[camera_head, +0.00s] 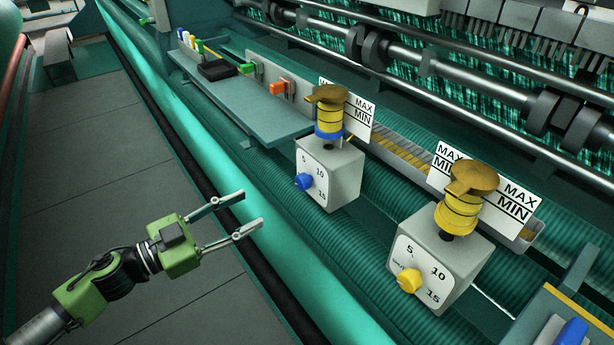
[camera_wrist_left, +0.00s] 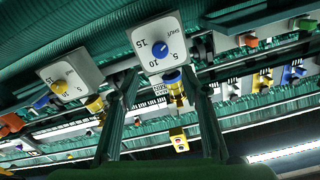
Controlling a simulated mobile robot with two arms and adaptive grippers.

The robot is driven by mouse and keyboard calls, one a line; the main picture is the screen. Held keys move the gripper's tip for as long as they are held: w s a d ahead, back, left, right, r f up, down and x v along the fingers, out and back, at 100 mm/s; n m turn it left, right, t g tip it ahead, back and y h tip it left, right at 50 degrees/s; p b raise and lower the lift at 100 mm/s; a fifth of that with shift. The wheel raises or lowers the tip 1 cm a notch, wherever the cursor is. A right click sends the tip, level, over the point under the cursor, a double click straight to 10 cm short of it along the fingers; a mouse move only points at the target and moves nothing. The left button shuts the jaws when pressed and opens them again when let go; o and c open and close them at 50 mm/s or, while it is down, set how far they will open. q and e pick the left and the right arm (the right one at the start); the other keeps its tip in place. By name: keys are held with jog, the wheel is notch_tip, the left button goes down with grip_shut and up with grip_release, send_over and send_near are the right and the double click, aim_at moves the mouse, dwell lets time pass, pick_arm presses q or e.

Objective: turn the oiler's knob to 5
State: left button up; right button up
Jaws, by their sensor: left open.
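Two grey oiler boxes stand on the machine. The nearer oiler (camera_head: 462,262) has a yellow knob (camera_head: 409,280) on a white dial marked 5, 10 and 15. The farther oiler (camera_head: 338,172) has a blue knob (camera_head: 304,182) on a similar dial. I cannot tell exactly where either knob points. My left gripper (camera_head: 253,209) is open and empty, left of the blue knob and apart from it. In the left wrist view the blue knob (camera_wrist_left: 160,50) shows above and between my fingers, with a SHUT mark on its dial. The yellow knob (camera_wrist_left: 60,87) is further left.
Each oiler has a yellow reservoir with a brass cap, beside white MAX/MIN plates (camera_head: 515,200). A teal shelf (camera_head: 240,105) with a black item (camera_head: 217,69) lies behind. A long teal roller (camera_head: 215,150) runs between the machine and the clear grey floor (camera_head: 110,150).

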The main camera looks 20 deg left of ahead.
aim_at(299, 184)
pick_arm(q)
jog(key=p+x, duration=0.2)
jog(key=x, duration=0.4)
jog(key=p+x, duration=0.1)
jog(key=x, duration=0.5)
jog(key=shift+w+d+r+p, duration=0.15)
jog(key=shift+w+r+p, duration=0.05)
jog(key=shift+p, duration=0.15)
jog(key=shift+w+d+f, duration=0.1)
jog(key=shift+w+d, duration=0.3)
pick_arm(e)
jog(key=shift+s+a+r, duration=0.1)
jog(key=shift+a+r, duration=0.05)
jog(key=shift+r, duration=0.9)
jog(key=shift+a+r, duration=0.1)
jog(key=shift+r, duration=0.9)
pick_arm(q)
jog(key=c, duration=1.1)
